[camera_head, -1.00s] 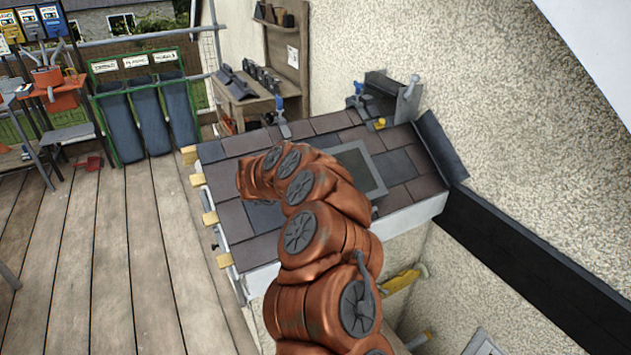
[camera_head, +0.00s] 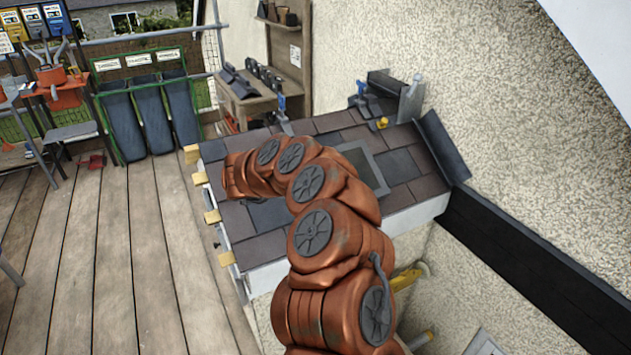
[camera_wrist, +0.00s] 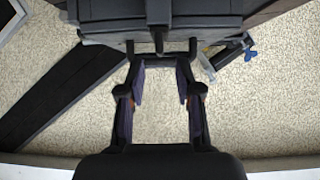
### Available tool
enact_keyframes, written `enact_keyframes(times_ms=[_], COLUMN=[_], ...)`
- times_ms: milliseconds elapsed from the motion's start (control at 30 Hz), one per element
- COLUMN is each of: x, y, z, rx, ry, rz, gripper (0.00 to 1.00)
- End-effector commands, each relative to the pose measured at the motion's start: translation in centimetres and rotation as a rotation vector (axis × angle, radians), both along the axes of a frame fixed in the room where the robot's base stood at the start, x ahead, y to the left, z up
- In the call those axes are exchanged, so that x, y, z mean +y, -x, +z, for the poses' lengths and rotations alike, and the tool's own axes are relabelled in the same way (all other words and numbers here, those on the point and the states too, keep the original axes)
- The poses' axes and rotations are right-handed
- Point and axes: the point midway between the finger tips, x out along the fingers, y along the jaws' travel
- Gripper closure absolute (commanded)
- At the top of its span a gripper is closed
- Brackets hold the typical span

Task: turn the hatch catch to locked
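A grey-framed hatch (camera_head: 378,176) with a dark pane lies in the slate roof (camera_head: 403,163) in the head view, partly covered by my arm. I cannot make out the catch in either view. My gripper is hidden behind my arm in the head view. In the wrist view my gripper (camera_wrist: 160,105) is open, with its two dark fingers apart. Nothing is between them except the pebbly wall behind.
The pebbledash wall (camera_head: 500,110) is close on the right, with a dark band (camera_head: 540,262). Bins (camera_head: 152,115) stand at the left; the deck there is open.

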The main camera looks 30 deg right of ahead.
Motion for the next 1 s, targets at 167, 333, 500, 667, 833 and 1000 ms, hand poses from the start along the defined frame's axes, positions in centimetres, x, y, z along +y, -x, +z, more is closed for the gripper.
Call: enact_keyframes(times_ms=[167,333,500,667,833,1000], x=[3.0,4.9,5.7,5.8,5.8,5.8], y=[0.7,1.2,1.5,1.6,1.6,1.6], z=[1.7,2.7,3.2,3.2,3.2,3.2], rx=[-0.003,-0.003,-0.001,0.000,-0.001,-0.001], ry=[-0.002,-0.001,0.001,0.001,0.001,0.001], rz=[0.004,0.004,0.001,-0.001,0.001,0.001], gripper=[0.66,0.66,0.66,0.66,0.66,0.66])
